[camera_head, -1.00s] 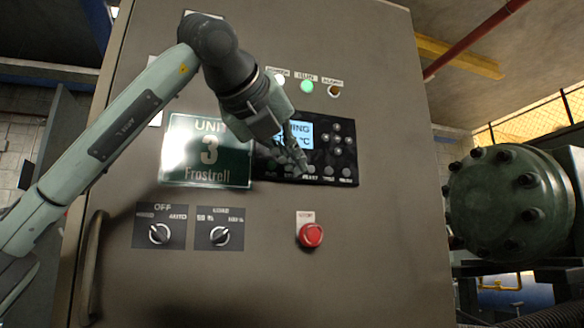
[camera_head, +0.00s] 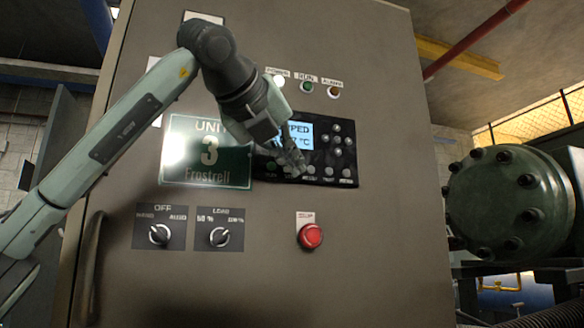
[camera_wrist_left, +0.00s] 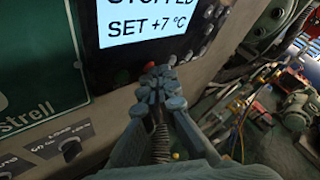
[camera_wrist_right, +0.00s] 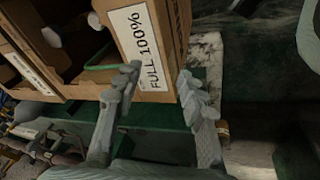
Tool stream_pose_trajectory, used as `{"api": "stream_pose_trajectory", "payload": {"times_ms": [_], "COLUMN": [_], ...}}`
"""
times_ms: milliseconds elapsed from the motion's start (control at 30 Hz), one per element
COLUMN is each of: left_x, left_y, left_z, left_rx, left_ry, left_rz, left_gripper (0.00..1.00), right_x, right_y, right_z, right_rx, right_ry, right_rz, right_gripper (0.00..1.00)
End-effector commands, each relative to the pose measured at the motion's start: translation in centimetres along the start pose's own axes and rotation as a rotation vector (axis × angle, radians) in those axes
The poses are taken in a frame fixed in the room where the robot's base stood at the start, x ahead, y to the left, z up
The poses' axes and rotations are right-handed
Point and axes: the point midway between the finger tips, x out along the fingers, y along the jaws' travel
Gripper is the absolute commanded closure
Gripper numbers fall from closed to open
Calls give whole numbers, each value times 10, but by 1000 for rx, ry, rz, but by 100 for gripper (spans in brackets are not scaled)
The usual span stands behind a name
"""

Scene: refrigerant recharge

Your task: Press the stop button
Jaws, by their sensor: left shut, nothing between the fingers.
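The control panel (camera_head: 345,172) on the grey cabinet has a lit display (camera_head: 299,137) and a row of small buttons below it. In the left wrist view the display (camera_wrist_left: 148,22) ends in "PPED" on its top line, with "SET +7 °C" below. My left gripper (camera_head: 297,168) is shut and empty, its fingertips at the button row. A small red button (camera_wrist_left: 151,65) shows just beyond the fingertips in the left wrist view; I cannot tell whether they touch. A larger red button (camera_head: 310,236) sits lower on the cabinet, clear of the gripper. My right gripper (camera_wrist_right: 160,88) is open.
The green Unit 3 sign (camera_head: 207,152) is left of the panel. Two rotary switches (camera_head: 159,234) (camera_head: 219,236) are below it. A cabinet handle (camera_head: 90,255) stands out at left. In the right wrist view, a cardboard box (camera_wrist_right: 150,50) labelled "FULL 100%" is beyond the fingers.

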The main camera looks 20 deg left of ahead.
Motion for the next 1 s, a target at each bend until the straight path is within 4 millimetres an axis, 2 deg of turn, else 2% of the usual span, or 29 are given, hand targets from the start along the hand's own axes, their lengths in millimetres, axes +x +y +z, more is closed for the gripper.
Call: {"api": "stream_pose_trajectory", "payload": {"times_ms": [1000], "left_x": [-11], "left_y": [-8], "left_z": [-8], "left_rx": [-1], "left_ry": [0], "left_rz": [0], "left_gripper": [100], "right_x": [7], "right_y": [-1], "right_z": [2], "right_rx": [0], "right_ry": [-1], "right_rz": [0], "right_gripper": [60]}}
